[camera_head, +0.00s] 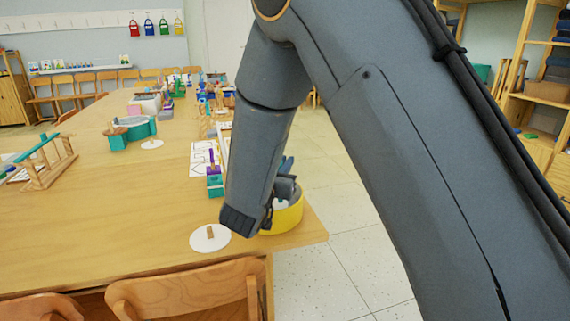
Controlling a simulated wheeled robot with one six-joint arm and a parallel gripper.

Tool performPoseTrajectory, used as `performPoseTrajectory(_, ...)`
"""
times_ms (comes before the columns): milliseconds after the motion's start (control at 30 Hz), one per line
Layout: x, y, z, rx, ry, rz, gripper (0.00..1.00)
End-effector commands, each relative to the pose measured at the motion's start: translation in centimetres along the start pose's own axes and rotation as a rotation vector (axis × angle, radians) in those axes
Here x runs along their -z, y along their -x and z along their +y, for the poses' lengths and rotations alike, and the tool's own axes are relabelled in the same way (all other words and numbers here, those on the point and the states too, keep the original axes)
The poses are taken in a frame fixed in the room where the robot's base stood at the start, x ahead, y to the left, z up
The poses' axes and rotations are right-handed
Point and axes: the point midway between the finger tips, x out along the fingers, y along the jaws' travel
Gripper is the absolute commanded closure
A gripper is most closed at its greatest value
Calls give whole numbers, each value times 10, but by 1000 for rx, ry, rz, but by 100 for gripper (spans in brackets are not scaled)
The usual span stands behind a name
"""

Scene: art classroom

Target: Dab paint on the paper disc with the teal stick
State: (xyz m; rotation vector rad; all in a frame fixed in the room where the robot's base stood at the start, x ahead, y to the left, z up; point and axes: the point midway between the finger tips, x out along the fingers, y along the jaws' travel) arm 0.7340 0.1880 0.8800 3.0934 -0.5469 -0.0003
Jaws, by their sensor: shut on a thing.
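A white disc (201,241) lies flat near the table's front edge, with a small brown upright piece (211,231) on it. Another white disc (152,144) lies farther back on the table. A teal stick (38,148) rests across a wooden rack (63,164) at the left. My gripper is mostly hidden behind my forearm; a grey-blue part that seems to belong to it (284,188) shows over a round yellow container (289,218) at the table's right edge. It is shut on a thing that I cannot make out. Its jaws and tips are hidden.
A teal block with a purple upright (214,180) stands left of my forearm. Chairs (190,291) stand at the front edge. Several small items crowd the table's far end. The left front tabletop is clear.

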Motion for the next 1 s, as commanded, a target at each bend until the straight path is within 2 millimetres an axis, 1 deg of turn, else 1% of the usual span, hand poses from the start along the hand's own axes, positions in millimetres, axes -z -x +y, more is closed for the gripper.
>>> performPoseTrajectory(167, 8, 0, 0, 0, -1, 1, 100)
performPoseTrajectory(1000, 69, 0, 0, 0, -1, 0, 100)
